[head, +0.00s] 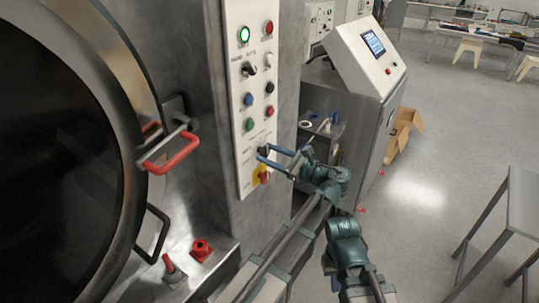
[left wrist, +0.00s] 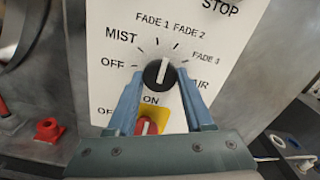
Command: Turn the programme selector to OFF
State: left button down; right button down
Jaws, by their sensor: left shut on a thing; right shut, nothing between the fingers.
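The programme selector (left wrist: 162,74) is a round black knob with a white pointer line, low on the white panel. In the left wrist view the pointer stands almost straight up, leaning slightly right, on the FADE 2 side and away from OFF at the left. My left gripper (left wrist: 160,78) has one finger on each side of the knob and is shut on it. In the head view the left gripper (head: 272,154) reaches the panel from the right, and the selector is mostly hidden by the fingers.
A red switch on a yellow plate (left wrist: 147,127) sits just below the selector, close to the fingers. Buttons and another selector (head: 249,69) are higher on the panel. The red door handle (head: 170,155) stands out at the left. A grey cabinet (head: 352,115) is behind at the right.

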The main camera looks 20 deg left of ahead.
pick_arm(q)
jog(key=n, duration=0.4)
jog(key=shift+n, duration=0.3)
jog(key=n, duration=1)
jog(key=shift+n, duration=2.6)
jog(key=shift+c, duration=1.6)
grip_release()
jog(key=shift+r, duration=0.1)
jog(key=shift+d, duration=0.1)
